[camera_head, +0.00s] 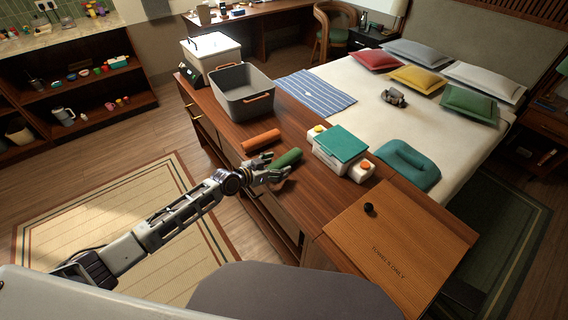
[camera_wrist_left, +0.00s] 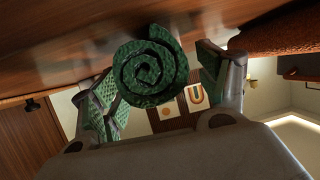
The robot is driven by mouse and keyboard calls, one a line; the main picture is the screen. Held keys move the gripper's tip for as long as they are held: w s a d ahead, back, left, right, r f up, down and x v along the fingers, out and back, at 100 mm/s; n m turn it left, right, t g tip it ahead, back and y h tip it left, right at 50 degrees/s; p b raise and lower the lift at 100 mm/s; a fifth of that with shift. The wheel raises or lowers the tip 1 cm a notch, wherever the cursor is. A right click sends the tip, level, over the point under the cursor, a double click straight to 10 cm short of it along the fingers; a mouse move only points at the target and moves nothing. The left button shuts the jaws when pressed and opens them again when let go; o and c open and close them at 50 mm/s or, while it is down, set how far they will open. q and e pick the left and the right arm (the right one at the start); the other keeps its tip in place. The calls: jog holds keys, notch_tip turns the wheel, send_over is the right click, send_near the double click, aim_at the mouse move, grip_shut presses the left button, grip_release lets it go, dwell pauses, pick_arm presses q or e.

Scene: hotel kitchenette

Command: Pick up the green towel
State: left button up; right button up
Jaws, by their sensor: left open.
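The green towel (camera_head: 287,158) is a tight roll lying on the wooden counter. In the left wrist view its spiral end (camera_wrist_left: 150,76) faces the camera. My left gripper (camera_head: 270,173) is at the near end of the roll, at the counter's front edge. In the left wrist view its green-padded fingers (camera_wrist_left: 160,82) are open, one on each side of the roll, with a visible gap on the right side. Whether the left finger touches the towel I cannot tell. My right gripper is not in view.
An orange rolled towel (camera_head: 262,140) lies just behind the green one. A grey bin (camera_head: 243,104) stands farther back. A white box with a teal lid (camera_head: 341,143) stands to the right, before a wooden panel marked "TOWELS ONLY" (camera_head: 400,240) with a black knob (camera_head: 369,208).

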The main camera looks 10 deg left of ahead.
aim_at(280, 161)
pick_arm(q)
jog(key=shift+x, duration=1.1)
jog(key=c, duration=1.1)
jog(key=shift+r, duration=0.15)
jog(key=shift+r+p, duration=0.3)
jog(key=shift+r, duration=4.6)
